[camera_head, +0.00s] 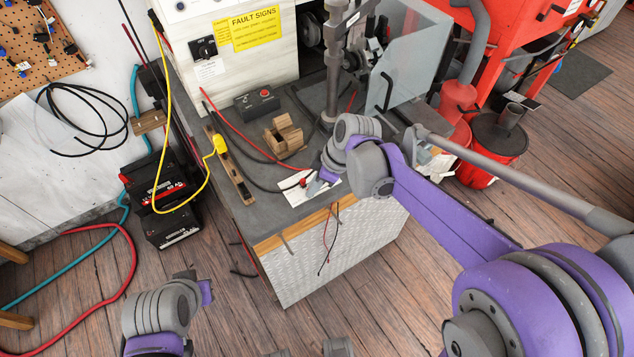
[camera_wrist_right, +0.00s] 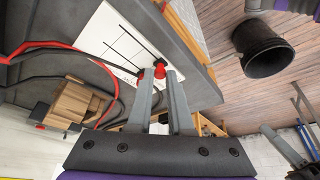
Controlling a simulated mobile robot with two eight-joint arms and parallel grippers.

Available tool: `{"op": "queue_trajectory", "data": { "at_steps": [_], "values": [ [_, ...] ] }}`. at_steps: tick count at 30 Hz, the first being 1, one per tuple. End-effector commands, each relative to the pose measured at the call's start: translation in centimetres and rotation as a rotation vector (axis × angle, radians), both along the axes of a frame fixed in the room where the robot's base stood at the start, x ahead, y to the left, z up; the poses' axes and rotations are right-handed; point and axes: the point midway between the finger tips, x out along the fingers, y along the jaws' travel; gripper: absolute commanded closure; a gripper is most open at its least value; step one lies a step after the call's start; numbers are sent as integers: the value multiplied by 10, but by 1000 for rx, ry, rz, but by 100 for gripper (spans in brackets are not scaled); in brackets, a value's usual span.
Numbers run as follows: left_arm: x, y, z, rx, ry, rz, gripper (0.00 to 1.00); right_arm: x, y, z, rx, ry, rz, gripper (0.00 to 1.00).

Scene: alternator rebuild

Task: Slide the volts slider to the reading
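A white card (camera_head: 296,191) with dark slider lines and a red knob (camera_head: 304,183) lies on the grey bench top near its front edge. In the right wrist view the card (camera_wrist_right: 112,38) shows several dark lines, and the red knob (camera_wrist_right: 160,69) is at the card's edge. My right gripper (camera_wrist_right: 161,76) has its fingers apart, with the knob between or just beyond the tips; contact is not clear. In the head view my right gripper (camera_head: 314,185) is beside the knob, fingers mostly hidden. My left gripper (camera_head: 205,291) is low at left, only partly seen.
A wooden block (camera_head: 284,136), a dark box with a red button (camera_head: 257,103) and a wooden rail (camera_head: 230,170) with a yellow clip stand on the bench. Red and black leads cross near the card. A drill press column (camera_head: 332,85) rises behind.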

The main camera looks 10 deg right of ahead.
Motion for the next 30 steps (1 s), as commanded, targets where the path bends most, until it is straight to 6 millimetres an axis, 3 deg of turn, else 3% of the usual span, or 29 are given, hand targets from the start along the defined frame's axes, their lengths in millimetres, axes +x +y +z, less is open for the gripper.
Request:
{"op": "queue_trajectory", "data": {
  "at_steps": [1,5,17,30],
  "values": [
    [0,0,0,0,0,0,100,-1,3,0,6,3,4,74],
    [0,0,0,0,0,0,100,-1,2,0,4,2,4,51],
    [0,0,1,0,0,0,100,-2,-1,7,3,2,1,51],
    [3,0,10,0,-5,0,100,-15,-29,82,4,1,1,51]
  ]
}}
